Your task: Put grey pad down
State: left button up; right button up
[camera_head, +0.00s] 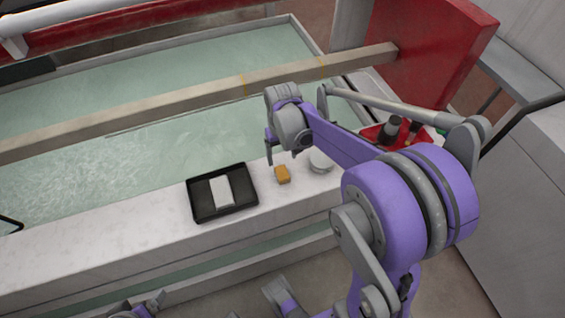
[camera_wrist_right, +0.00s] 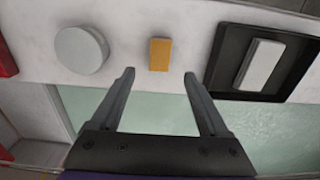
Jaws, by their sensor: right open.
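A light grey rectangular pad (camera_head: 222,191) lies flat inside a black tray (camera_head: 194,207) on the white ledge. The pad (camera_wrist_right: 261,64) and tray (camera_wrist_right: 218,75) also show at the right of the right wrist view. My right gripper (camera_head: 282,157) is over the ledge, to the right of the tray in the head view. In the right wrist view its fingers (camera_wrist_right: 159,74) are apart with nothing between them. The pad is clear of both fingers. My left gripper cannot be made out; only purple and grey parts of mine show at the bottom edge.
An orange block (camera_head: 282,174) and a round grey disc (camera_head: 320,162) sit on the ledge (camera_head: 120,236) right of the tray. A red bin (camera_head: 374,133) with dark items is farther right. A beam (camera_head: 200,98) crosses the water basin behind. The ledge's left part is clear.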

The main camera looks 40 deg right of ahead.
jog(key=s+a+r+n+t, duration=0.3)
jog(key=s+a+t, duration=0.2)
jog(key=s+a, duration=0.8)
jog(key=shift+s+a+r+n, duration=0.2)
jog(key=shift+s+n, duration=0.1)
jog(key=shift+s, duration=0.35)
jog(key=shift+d+p, duration=0.1)
jog(key=shift+p, duration=0.2)
